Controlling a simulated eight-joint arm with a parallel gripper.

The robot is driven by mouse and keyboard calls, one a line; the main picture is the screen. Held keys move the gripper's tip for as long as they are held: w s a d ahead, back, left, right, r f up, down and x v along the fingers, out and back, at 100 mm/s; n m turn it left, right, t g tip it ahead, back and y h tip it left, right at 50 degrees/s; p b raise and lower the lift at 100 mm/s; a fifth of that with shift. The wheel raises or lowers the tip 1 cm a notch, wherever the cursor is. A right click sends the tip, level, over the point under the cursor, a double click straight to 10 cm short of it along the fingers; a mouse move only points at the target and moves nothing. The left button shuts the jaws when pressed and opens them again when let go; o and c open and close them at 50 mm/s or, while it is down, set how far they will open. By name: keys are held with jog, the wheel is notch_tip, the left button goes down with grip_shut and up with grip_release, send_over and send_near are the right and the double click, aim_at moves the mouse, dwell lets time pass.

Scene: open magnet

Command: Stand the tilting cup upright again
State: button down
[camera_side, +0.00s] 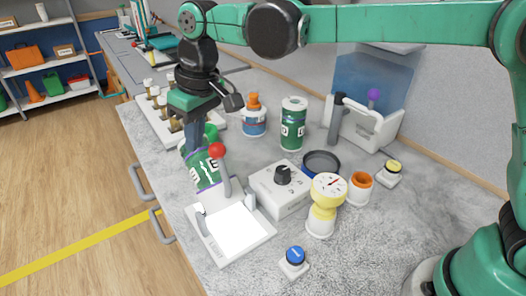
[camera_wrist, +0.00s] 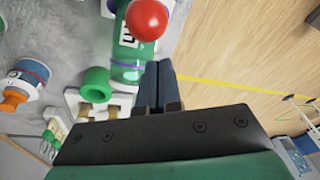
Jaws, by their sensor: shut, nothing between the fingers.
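A green cup-like cylinder (camera_side: 207,174) with a white marked label and purple bands leans at a tilt near the counter's front edge, behind the red-knobbed lever. In the wrist view it (camera_wrist: 129,52) lies just beyond my fingertips, partly hidden by the red ball. My gripper (camera_side: 194,152) points down at its upper end. The fingers (camera_wrist: 158,66) are together with nothing between them. I cannot tell whether they touch the cylinder.
A red-knobbed lever (camera_side: 217,151) on a white-plated device (camera_side: 238,232) stands close in front. A white rack (camera_side: 145,118) stands behind on the left.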

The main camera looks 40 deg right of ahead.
aim_at(209, 151)
jog(key=shift+s+d+r, duration=0.15)
jog(key=shift+s+d, duration=0.25)
jog(key=shift+s, duration=0.3)
jog(key=shift+s, duration=0.1)
jog(key=shift+s+t, duration=0.3)
jog(key=shift+s, duration=0.05)
jog(key=shift+s+r, duration=0.1)
jog(key=shift+s, duration=0.05)
jog(key=shift+s+t, duration=0.6)
jog(key=shift+s, duration=0.1)
jog(key=s+f+t, duration=0.3)
jog(key=s+t, duration=0.3)
jog(key=s, duration=0.3)
jog(key=shift+n+t, duration=0.4)
jog(key=shift+s+f, duration=0.15)
jog(key=shift+s, duration=0.05)
